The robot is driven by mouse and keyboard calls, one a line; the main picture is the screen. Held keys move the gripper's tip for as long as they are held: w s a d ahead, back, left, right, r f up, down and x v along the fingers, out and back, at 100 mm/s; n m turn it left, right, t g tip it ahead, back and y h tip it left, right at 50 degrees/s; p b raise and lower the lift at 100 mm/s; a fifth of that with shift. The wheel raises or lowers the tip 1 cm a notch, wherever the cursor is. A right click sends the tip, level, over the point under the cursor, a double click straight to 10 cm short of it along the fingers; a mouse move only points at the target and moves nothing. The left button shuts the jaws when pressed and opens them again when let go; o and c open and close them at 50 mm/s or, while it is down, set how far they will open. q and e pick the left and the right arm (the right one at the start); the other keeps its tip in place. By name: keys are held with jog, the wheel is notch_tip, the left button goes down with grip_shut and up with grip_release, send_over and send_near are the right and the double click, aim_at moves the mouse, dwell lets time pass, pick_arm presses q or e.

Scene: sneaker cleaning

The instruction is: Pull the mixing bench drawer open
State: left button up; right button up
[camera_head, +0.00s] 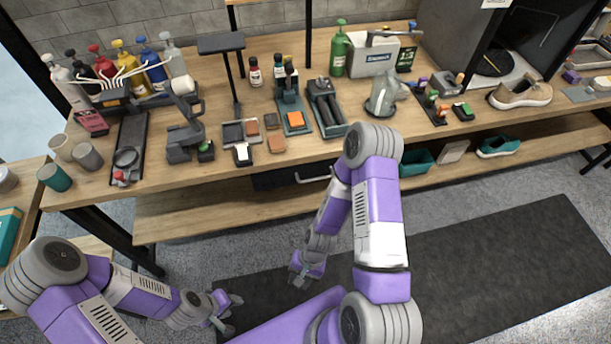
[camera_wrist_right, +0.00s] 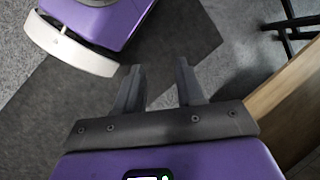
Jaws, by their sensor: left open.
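The mixing bench (camera_head: 215,188) stands across the head view with a wooden top and a lower shelf. Its dark drawer (camera_head: 275,179) sits under the front edge of the top, and looks closed. A pale bar handle (camera_head: 313,178) is on the drawer front, partly beside my right arm. My right gripper (camera_head: 299,274) hangs low over the floor mat, well in front of the drawer. In the right wrist view its two fingers (camera_wrist_right: 159,88) are apart with nothing between them. My left gripper (camera_head: 230,308) is open and empty at the lower left, away from the bench.
Bottles, brushes, cups and small blocks crowd the bench top (camera_head: 335,157). A teal bin (camera_head: 416,163) and a teal shoe (camera_head: 498,146) are on the lower shelf. A black mat (camera_head: 500,250) covers the floor in front. The bench edge (camera_wrist_right: 285,110) shows at right in the wrist view.

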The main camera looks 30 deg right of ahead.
jog(key=w+d+r+n+t+y, duration=0.25)
jog(key=w+d+n+t, duration=0.3)
jog(key=d+n, duration=0.4)
jog(key=w+d+r+n+t+y, duration=0.1)
jog(key=w+d+r+n+t, duration=0.45)
jog(key=n, duration=0.75)
jog(key=w+d+r+n+t+y, duration=0.15)
jog(key=w+d+n+t, duration=0.35)
jog(key=d+n+t, duration=0.5)
jog(key=w+a+n+g, duration=0.1)
jog(key=w+a+g, duration=0.2)
jog(key=w+a, duration=0.2)
jog(key=shift+w+a+r+y+b, duration=0.15)
jog(key=shift+w+r+y+b, duration=0.2)
jog(key=shift+w, duration=0.4)
jog(key=shift+n, duration=0.25)
